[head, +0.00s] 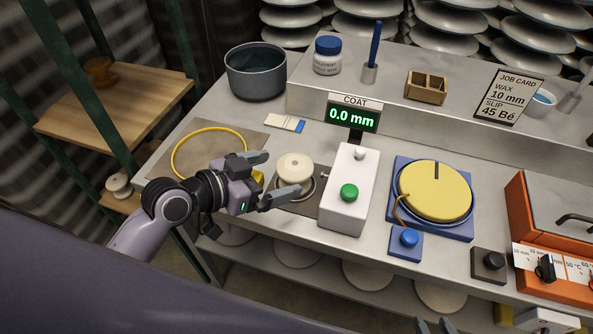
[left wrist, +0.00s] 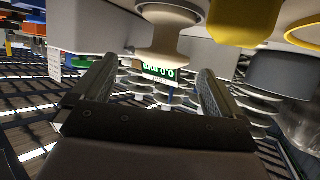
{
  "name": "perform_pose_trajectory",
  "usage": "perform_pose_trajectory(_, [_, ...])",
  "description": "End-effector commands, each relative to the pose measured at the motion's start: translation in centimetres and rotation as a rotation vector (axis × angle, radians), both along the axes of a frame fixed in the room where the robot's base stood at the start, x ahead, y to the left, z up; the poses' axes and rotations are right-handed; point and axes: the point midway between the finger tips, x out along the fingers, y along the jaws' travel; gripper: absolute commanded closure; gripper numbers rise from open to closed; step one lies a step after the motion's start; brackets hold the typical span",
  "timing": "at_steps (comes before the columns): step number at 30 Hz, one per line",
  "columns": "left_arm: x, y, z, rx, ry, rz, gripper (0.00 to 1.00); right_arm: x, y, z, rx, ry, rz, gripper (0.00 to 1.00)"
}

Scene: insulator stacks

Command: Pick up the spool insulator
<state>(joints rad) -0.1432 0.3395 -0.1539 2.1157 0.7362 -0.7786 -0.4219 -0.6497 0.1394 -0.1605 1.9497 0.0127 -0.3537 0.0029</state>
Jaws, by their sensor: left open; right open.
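A cream spool insulator (head: 295,166) stands on a round plate of the coating station on the bench. My left gripper (head: 279,175) is open beside it, with its two fingers pointing at it from the left. In the left wrist view, which is upside down, the spool (left wrist: 172,45) appears between and beyond the open fingers, with its narrow waist visible. I cannot tell whether a finger touches it. Only the tips of my right gripper (head: 434,326) show at the bottom edge of the head view, away from the spool.
A white box with a green button (head: 348,193) and a display reading 0.0 mm (head: 353,115) stand right of the spool. A yellow disc (head: 435,190) lies farther right. A yellow ring (head: 208,130) and grey pot (head: 255,72) are left.

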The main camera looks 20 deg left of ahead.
Motion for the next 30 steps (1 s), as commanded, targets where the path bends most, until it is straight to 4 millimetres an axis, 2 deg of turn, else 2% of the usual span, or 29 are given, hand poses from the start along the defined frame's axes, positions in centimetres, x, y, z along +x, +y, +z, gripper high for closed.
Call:
perform_pose_trajectory(9, [2.9,-1.6,-1.9,-0.002,0.0,0.001,0.0,0.0,0.1,0.1,0.001,0.001,-0.001,0.57])
perform_pose_trajectory(19, [3.4,-2.0,-2.3,0.0,0.001,0.0,0.0,0.0,0.0,0.1,0.001,0.001,-0.001,0.57])
perform_pose_trajectory(20, [3.4,-2.0,-2.3,0.0,0.001,0.0,0.03,0.0,0.0,0.1,0.001,0.001,-0.001,0.57])
perform_pose_trajectory(24, [3.4,-2.0,-2.2,0.0,0.001,0.0,0.49,0.0,0.0,0.1,0.0,0.001,-0.001,0.57])
perform_pose_trajectory(27, [3.4,-2.0,-2.1,-0.002,-0.003,0.001,0.76,0.0,0.0,0.1,0.0,0.001,-0.001,0.57])
perform_pose_trajectory(30, [3.4,-2.0,-2.1,-0.002,-0.003,0.001,0.76,0.0,0.0,0.1,0.0,0.001,-0.001,0.57])
